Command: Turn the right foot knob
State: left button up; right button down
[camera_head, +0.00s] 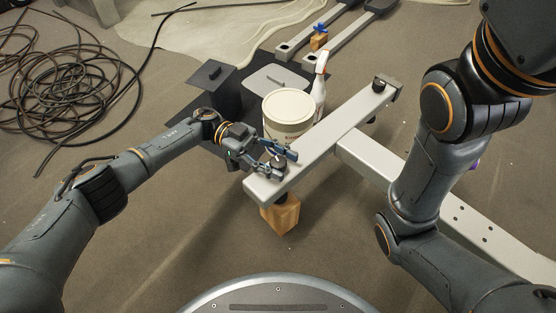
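A grey metal beam (322,136) lies diagonally in front of me. A dark foot knob (379,85) stands on its far right end. My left gripper (281,160) is at the near left end of the beam, with its fingers low over the top. The fingers look spread around a small dark part there, likely the knob at this end; they hide most of it. I cannot tell whether they grip it. My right arm crosses the right side of the view; its gripper is not in view.
A wooden block (281,214) is under the beam's near end. A white tub (288,112) and a spray bottle (319,85) stand just behind the beam. A second grey beam (430,195) runs off to the lower right. Coiled cables (60,85) lie on the left floor.

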pick_arm(q)
jog(key=shift+o, duration=0.3)
jog(key=shift+w+a+f, duration=0.1)
jog(key=shift+w+a, duration=0.1)
jog(key=shift+a, duration=0.05)
jog(key=v, duration=0.7)
dwell(0.4)
